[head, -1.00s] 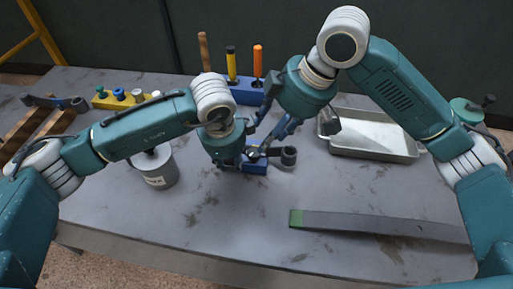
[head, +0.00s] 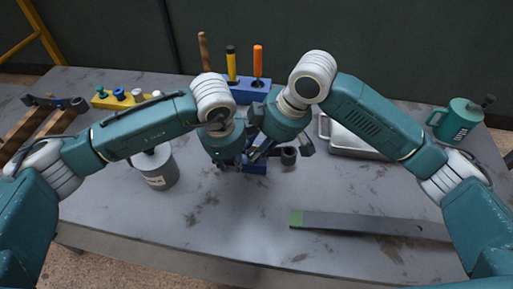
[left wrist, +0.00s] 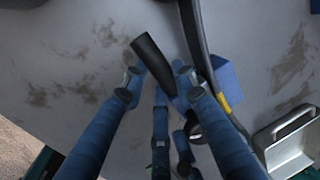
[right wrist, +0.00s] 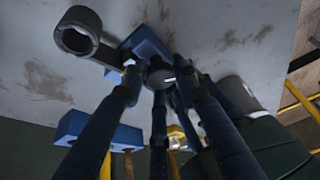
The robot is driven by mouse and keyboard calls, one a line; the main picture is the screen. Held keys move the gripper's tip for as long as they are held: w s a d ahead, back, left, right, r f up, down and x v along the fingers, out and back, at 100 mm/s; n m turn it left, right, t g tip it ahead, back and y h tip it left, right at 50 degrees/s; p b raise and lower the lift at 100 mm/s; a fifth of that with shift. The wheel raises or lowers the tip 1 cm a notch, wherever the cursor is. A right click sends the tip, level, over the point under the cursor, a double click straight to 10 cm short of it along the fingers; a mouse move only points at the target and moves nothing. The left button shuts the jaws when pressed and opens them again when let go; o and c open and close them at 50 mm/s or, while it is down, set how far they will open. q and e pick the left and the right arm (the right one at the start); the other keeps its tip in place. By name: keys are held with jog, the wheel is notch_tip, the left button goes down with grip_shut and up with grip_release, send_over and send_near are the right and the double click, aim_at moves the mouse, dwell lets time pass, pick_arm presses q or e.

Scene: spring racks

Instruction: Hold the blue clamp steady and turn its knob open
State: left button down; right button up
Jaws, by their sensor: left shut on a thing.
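The blue clamp (head: 255,168) stands mid-table, largely hidden by my grippers. Its blue body (right wrist: 147,43) and a dark ring-ended part (right wrist: 80,30) show in the right wrist view. My left gripper (head: 242,160) is shut on the clamp; a dark cylindrical part (left wrist: 155,62) shows by its fingertips in the left wrist view. My right gripper (head: 268,148) comes down close beside the left one. In the right wrist view its fingers stand open on both sides of a dark round knob (right wrist: 160,73), with small gaps visible. Exact finger contact is unclear.
A blue tool block (head: 246,92) with upright handles stands behind the clamp. A metal tray (head: 358,145) and teal mug (head: 458,122) are right. A grey can (head: 157,168) is left. A grey bar (head: 365,224) with a green end lies front right. The front middle is clear.

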jog(key=shift+a, duration=0.1)
jog(key=c, duration=0.4)
jog(key=n+g, duration=0.1)
jog(key=n, duration=0.3)
jog(key=shift+a+r+n+g, duration=0.1)
jog(key=shift+n+g, duration=0.3)
jog(key=o, duration=1.2)
jog(key=shift+c, duration=0.2)
jog(key=shift+w+d+r, duration=0.15)
jog(key=shift+d+r, duration=0.15)
jog(key=shift+r, duration=0.2)
jog(key=v, duration=1.1)
